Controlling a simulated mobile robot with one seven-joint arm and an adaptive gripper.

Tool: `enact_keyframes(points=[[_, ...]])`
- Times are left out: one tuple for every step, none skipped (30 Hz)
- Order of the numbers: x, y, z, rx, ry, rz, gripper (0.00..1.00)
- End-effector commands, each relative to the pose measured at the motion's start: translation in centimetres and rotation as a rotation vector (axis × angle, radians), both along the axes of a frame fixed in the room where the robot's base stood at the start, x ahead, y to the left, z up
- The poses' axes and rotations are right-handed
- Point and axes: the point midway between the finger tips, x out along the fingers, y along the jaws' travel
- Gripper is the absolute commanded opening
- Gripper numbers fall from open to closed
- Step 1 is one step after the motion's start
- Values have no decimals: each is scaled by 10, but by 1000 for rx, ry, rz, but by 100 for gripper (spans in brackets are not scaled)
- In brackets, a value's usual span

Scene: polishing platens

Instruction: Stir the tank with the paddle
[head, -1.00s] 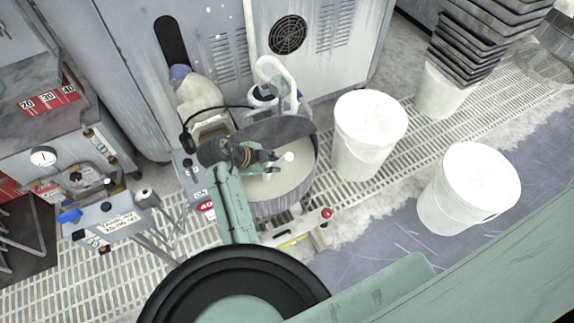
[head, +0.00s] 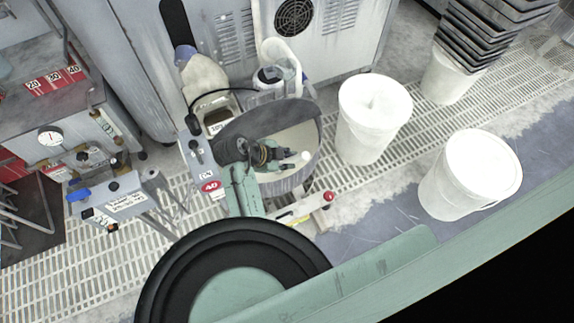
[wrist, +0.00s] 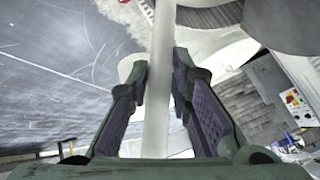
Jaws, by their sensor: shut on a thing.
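The tank (head: 297,185) is a round grey drum with pale liquid inside, left of the middle of the head view. A dark half lid (head: 250,118) covers its back left part. My gripper (head: 292,154) is over the tank's open part. In the wrist view, my gripper (wrist: 161,64) is shut on the pale shaft of the paddle (wrist: 157,95), which runs between the two fingers. In the head view, the white end of the paddle (head: 305,156) shows just beyond the fingertips. The paddle's lower end is hidden, so its depth in the liquid cannot be told.
White buckets (head: 372,130) (head: 470,175) stand right of the tank on grating and floor. Stacked dark trays (head: 485,35) rest on another bucket at the back right. A grey cabinet (head: 345,50) is behind. A control box (head: 203,165) stands close left of the tank.

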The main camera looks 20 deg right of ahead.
Motion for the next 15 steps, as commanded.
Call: enact_keyframes(points=[[7, 0, 0, -1, -3, 1, 0], [9, 1, 0, -1, -3, 1, 0], [11, 1, 0, 0, -3, 1, 0], [12, 1, 1, 0, -3, 1, 0], [13, 1, 1, 0, -3, 1, 0], [14, 1, 1, -1, -3, 1, 0], [14, 1, 1, -1, -3, 1, 0], [14, 1, 1, -1, -3, 1, 0], [14, 1, 1, -1, -3, 1, 0], [14, 1, 1, -1, -3, 1, 0], [14, 1, 1, -1, -3, 1, 0], [14, 1, 1, -1, -3, 1, 0], [14, 1, 1, -1, -3, 1, 0], [14, 1, 2, -1, -3, 1, 0], [14, 1, 4, -1, -3, 1, 0]])
